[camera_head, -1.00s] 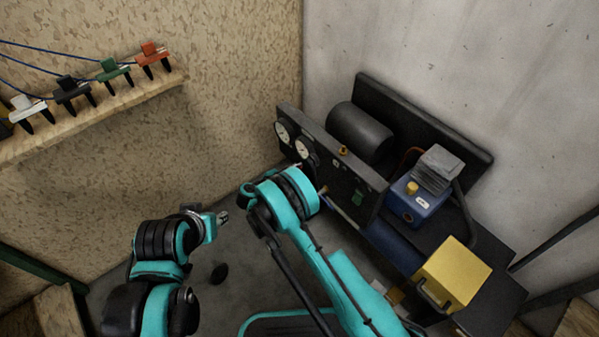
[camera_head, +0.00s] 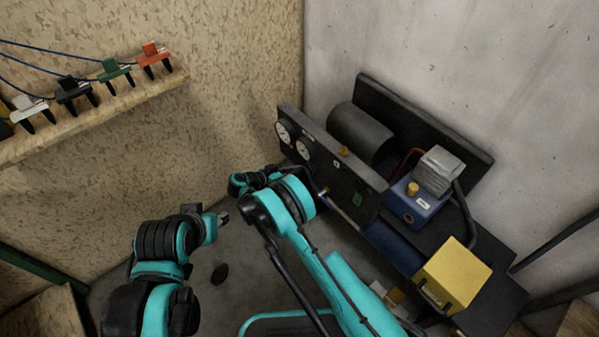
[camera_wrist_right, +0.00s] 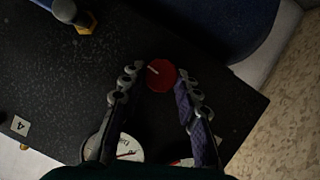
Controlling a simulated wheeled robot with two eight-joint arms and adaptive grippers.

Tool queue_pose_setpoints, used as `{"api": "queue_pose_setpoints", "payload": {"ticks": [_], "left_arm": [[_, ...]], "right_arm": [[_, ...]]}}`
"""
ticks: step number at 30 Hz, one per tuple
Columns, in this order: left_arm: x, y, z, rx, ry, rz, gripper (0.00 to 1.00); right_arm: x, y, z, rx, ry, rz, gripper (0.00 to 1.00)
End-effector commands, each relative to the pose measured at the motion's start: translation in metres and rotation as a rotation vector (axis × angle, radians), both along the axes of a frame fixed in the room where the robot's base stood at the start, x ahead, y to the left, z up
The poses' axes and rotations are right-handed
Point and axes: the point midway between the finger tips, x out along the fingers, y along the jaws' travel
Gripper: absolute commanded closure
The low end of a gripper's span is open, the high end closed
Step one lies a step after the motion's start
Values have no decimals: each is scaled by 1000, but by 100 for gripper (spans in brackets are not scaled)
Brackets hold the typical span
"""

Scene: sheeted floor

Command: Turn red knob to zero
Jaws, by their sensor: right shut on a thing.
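The red knob (camera_wrist_right: 161,75) is round with a pale pointer line that points up and left in the right wrist view. It sits on a dark speckled panel (camera_wrist_right: 75,70). My right gripper (camera_wrist_right: 158,78) has one finger on each side of the knob and is shut on it. In the head view my right arm covers the knob and the fingertips. My left gripper (camera_head: 223,217) hangs over the floor, left of the right arm and away from the panel. Its fingers are too small to tell open or shut.
Two white gauges (camera_head: 282,133) sit on the machine's front panel; one gauge (camera_wrist_right: 128,150) shows near the right fingers. A brass fitting (camera_wrist_right: 85,22) stands on the panel. A blue unit (camera_head: 418,205) and a yellow box (camera_head: 455,272) are to the right. A wooden shelf with clamps (camera_head: 115,95) is at left.

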Motion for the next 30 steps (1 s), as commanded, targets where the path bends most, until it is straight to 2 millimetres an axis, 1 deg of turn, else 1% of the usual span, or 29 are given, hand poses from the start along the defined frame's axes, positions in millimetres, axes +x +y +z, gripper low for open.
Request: {"api": "queue_pose_setpoints", "payload": {"ticks": [8,19,20,21,22,30], "left_arm": [[0,0,0,0,0,0,64],[0,0,0,0,0,0,64],[0,0,0,0,0,0,64],[0,0,0,0,0,0,64],[0,0,0,0,0,0,64],[0,0,0,0,0,0,64]], "right_arm": [[1,1,0,-33,46,1,97],[1,1,0,-36,49,2,97],[1,1,0,-36,48,1,63],[1,1,0,-36,48,1,53],[1,1,0,-36,48,1,47],[1,1,0,-35,49,1,47]]}}
